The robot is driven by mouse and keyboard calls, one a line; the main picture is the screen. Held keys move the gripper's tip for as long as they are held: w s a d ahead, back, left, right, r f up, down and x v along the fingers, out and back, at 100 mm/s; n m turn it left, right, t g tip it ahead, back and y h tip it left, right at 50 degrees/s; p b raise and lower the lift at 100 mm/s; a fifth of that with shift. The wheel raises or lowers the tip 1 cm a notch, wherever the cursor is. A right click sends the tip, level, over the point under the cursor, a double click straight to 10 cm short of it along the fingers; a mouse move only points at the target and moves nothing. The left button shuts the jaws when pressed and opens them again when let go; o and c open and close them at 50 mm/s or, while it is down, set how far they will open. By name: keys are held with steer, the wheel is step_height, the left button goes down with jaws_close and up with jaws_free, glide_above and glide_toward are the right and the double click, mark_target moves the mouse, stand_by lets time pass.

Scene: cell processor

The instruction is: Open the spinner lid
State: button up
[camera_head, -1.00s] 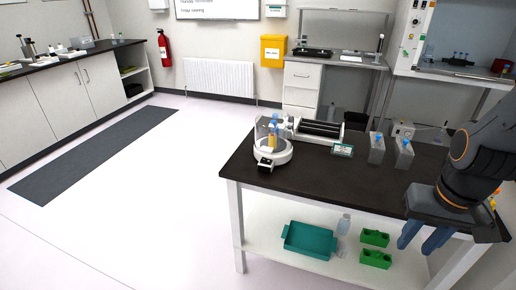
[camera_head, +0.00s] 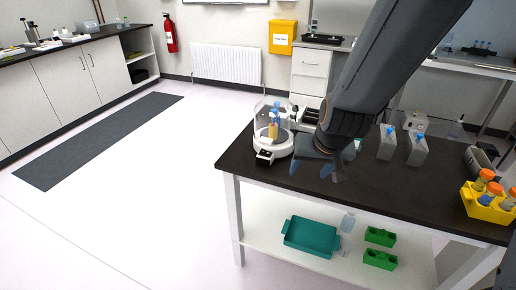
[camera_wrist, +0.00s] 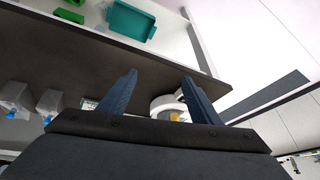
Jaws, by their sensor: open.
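The spinner (camera_head: 275,148) stands near the left end of the dark table, a round white base with a clear domed lid (camera_head: 268,116). Tubes with blue caps and yellowish content show inside through the clear lid. The lid looks closed over them. My gripper (camera_head: 318,172) is open and empty, over the table just right of the spinner and close to it. In the wrist view, my gripper's two blue fingers (camera_wrist: 158,88) are spread wide, and the spinner's white base (camera_wrist: 165,104) shows partly, behind the right finger.
Two grey bottles with blue caps (camera_head: 387,143) stand to the right on the table. A yellow rack (camera_head: 487,205) with orange-capped tubes is at the far right. A teal tray (camera_head: 310,238) and green racks (camera_head: 380,237) sit on the lower shelf. My arm hides the table's back middle.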

mark_target(264, 143)
steer(key=w+a+f+m+t+h+b, duration=0.1)
steer(key=w+a+f+t+b, duration=0.1)
steer(key=w+a+t, duration=0.1)
steer(key=w+a+f+t+h+b, duration=0.1)
steer(key=w+a+f+t+b, duration=0.1)
steer(key=w+a, duration=0.4)
steer(key=w+a+f+m+t+h+b, duration=0.1)
steer(key=w+a+f+t+b, duration=0.1)
steer(key=w+a+t+b, duration=0.2)
steer(key=shift+w+a+f+m+h, duration=0.15)
steer(key=shift+w+h, duration=0.05)
steer(key=shift+w, duration=0.3)
steer(key=shift+w+a+f+m+h, duration=0.1)
steer(key=shift+w+f+m+h, duration=0.1)
steer(key=shift+w, duration=0.3)
steer(key=w+t+h, duration=0.1)
steer(key=w+t+h+b, duration=0.1)
steer(key=w, duration=0.1)
steer(key=w+d+m+h, duration=0.1)
steer(key=w, duration=0.1)
steer(key=shift+r+t, duration=0.3)
steer(key=shift+t, duration=0.1)
steer(key=shift+s, duration=0.1)
steer(key=shift+c, duration=0.5)
jaws_close()
